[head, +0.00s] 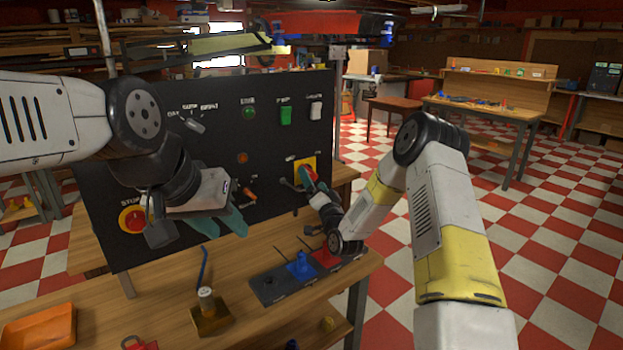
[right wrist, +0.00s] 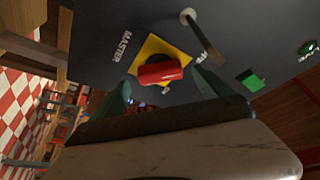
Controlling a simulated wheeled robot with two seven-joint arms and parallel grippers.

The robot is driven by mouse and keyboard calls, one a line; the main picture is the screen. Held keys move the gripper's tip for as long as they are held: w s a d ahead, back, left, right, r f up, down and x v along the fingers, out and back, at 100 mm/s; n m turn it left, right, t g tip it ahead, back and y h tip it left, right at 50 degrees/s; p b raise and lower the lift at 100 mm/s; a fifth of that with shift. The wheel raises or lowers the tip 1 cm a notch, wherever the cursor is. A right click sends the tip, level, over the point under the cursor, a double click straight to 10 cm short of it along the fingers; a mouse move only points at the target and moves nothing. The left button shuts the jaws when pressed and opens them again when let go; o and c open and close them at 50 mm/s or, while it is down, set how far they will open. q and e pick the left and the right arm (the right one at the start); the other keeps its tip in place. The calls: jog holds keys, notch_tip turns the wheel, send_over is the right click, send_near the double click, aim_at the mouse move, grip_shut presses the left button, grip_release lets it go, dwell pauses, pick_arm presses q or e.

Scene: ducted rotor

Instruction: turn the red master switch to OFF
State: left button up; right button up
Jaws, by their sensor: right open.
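The red master switch (right wrist: 160,72) is a red handle on a yellow plate (right wrist: 150,50) marked MASTER, on the black panel. In the head view the switch (head: 311,172) is at the panel's lower right, partly covered by my right gripper (head: 304,180). In the right wrist view the teal fingers of my right gripper (right wrist: 165,90) are open, one on each side of the handle. I cannot tell whether they touch it. My left gripper (head: 222,214), with teal fingers, hangs in front of the panel's lower left; its opening is unclear.
The black panel (head: 215,150) also carries a red stop button (head: 132,219), a green switch (head: 286,115) and a white switch (head: 316,111). A lever (right wrist: 203,38) stands out beside the yellow plate. The wooden bench (head: 180,325) holds an orange tray (head: 38,327) and small parts.

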jog(key=v, duration=0.5)
notch_tip(320, 180, up, 9)
jog(key=d+n+g+h, duration=0.1)
jog(key=d+n+g, duration=0.1)
jog(key=n+g, duration=0.2)
jog(key=s+d+r+n+g+h, duration=0.1)
jog(key=s+d+r+g+h, duration=0.35)
jog(key=s, duration=0.65)
jog(key=s+d+g, duration=0.2)
jog(key=s, duration=1.2)
jog(key=s+d+r+g, duration=0.1)
jog(key=s+d+g, duration=0.2)
jog(key=s, duration=1.1)
jog(key=shift+s+d+r+n, duration=0.25)
jog(key=shift+s+n, duration=0.1)
jog(key=shift+n, duration=0.05)
